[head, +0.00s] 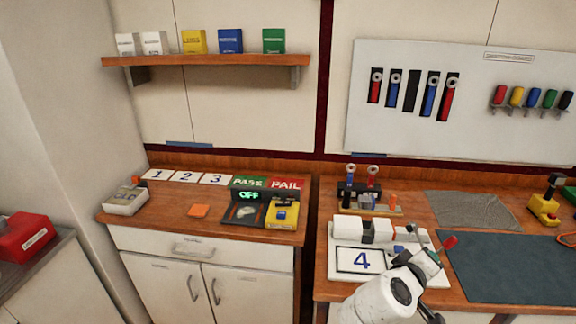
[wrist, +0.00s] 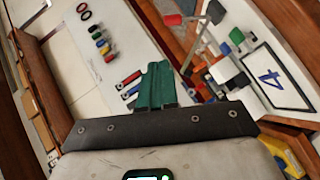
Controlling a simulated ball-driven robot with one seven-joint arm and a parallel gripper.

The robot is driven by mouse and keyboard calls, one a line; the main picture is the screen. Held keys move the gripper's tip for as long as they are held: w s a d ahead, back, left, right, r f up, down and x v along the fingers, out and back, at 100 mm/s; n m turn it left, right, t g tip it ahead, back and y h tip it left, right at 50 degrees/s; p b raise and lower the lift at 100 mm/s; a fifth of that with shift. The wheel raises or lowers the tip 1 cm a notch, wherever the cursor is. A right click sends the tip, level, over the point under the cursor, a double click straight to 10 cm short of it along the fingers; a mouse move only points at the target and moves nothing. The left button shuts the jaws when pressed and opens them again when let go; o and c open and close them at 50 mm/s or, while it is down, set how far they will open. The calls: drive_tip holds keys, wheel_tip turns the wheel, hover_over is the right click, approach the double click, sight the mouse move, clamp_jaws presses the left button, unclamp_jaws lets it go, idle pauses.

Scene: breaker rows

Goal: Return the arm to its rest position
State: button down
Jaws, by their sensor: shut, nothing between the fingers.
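My arm (head: 385,300) reaches up from the bottom of the head view, over the front of the right-hand bench. My gripper (head: 430,258) is beside the white board marked 4 (head: 362,261), near a red-tipped handle (head: 450,243). In the wrist view my gripper's green fingers (wrist: 157,72) are together with nothing between them. The board marked 4 (wrist: 270,77) and the red tip (wrist: 172,19) show to the right of and above the fingers there. I cannot tell the exact gap between gripper and handle.
A white block fixture (head: 377,231) stands behind the 4. A dark mat (head: 510,268) lies to the right, with a yellow joystick box (head: 544,209) behind it. A rack with red and blue cylinders (head: 358,188) stands at the back. PASS and FAIL trays (head: 266,184) are on the left counter.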

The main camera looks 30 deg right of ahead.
drive_tip(key=shift+f, duration=0.1)
drive_tip(key=s+a+f+y+b, duration=0.2)
drive_tip(key=s+a+f+y, duration=0.25)
drive_tip(key=f, duration=0.35)
drive_tip(key=s+a+f+y+b, duration=0.1)
drive_tip(key=s+a+f+y, duration=0.2)
drive_tip(key=s+a+f, duration=0.35)
drive_tip(key=s+a+f+g+y+b, duration=0.1)
drive_tip(key=s+a+f+g+y, duration=0.1)
drive_tip(key=s+a+f+y, duration=0.4)
drive_tip(key=s+a+f, duration=0.1)
drive_tip(key=a+f, duration=0.1)
drive_tip(key=a, duration=0.2)
drive_tip(key=shift+s+a+f+b, duration=0.2)
drive_tip(key=shift+a+b, duration=0.2)
drive_tip(key=shift+y, duration=0.25)
